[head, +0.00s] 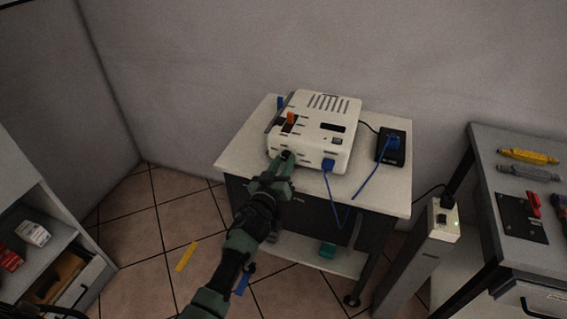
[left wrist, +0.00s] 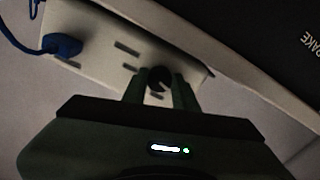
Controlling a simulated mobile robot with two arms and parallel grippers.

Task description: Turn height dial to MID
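The height dial (left wrist: 159,78) is a dark round knob on the front face of a white machine (head: 338,108). In the left wrist view it sits between the two fingers of my left gripper (left wrist: 161,92). In the head view my left gripper (head: 284,164) reaches the front left corner of the machine and covers most of the dial. The fingers stand on both sides of the knob and look close to it; firm contact is hard to make out. The dial's setting and labels cannot be read. My right gripper is not in view.
The machine stands on a white-topped cart (head: 240,150). A blue plug (head: 328,164) with a blue cable is in its front, right of the dial. A black box (head: 394,146) sits at the right. A workbench (head: 490,150) with tools stands further right.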

